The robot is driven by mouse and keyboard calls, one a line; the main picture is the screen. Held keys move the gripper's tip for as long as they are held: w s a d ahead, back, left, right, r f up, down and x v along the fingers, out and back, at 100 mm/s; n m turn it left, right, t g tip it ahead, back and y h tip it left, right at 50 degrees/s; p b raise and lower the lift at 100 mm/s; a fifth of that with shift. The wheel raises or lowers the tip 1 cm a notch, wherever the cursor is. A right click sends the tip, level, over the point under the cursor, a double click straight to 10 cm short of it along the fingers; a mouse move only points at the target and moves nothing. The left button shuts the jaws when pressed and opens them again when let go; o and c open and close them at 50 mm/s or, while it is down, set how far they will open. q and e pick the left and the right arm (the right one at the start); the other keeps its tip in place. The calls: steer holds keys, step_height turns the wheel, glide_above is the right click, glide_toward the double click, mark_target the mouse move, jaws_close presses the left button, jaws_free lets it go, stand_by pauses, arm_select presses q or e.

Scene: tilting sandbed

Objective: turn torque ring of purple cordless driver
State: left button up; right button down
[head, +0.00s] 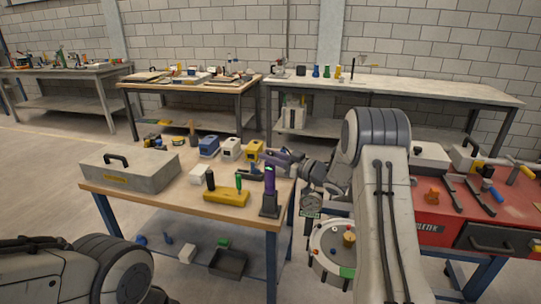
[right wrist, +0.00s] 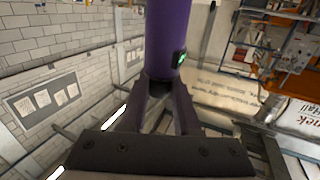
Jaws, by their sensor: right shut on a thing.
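The purple cordless driver (head: 270,181) stands upright at the right front corner of the wooden-topped bench, its dark foot (head: 270,206) low on the bench top. My right gripper (head: 272,156) reaches in from the right at the driver's upper end. In the right wrist view the purple body (right wrist: 168,35), with a small green-lit dark part (right wrist: 180,59), runs up from between the fingertips of my right gripper (right wrist: 162,88). The jaws are shut on the driver. The fingers hide the gripped part, so I cannot make out the torque ring. My left gripper is out of view.
On the same bench are a grey toolbox (head: 130,170), a yellow block (head: 227,197), a green-handled tool (head: 239,183), and blue (head: 208,146), white (head: 230,149) and yellow (head: 253,151) devices. A red bench (head: 440,215) with tools stands at the right.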

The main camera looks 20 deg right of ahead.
steer(key=shift+r, duration=0.1)
steer(key=c, duration=0.6)
jaws_free()
steer(key=b+v, duration=0.1)
steer(key=v, duration=0.9)
steer(key=shift+s+d+b, duration=0.15)
steer(key=shift+s+b, duration=0.05)
steer(key=shift+b, duration=0.1)
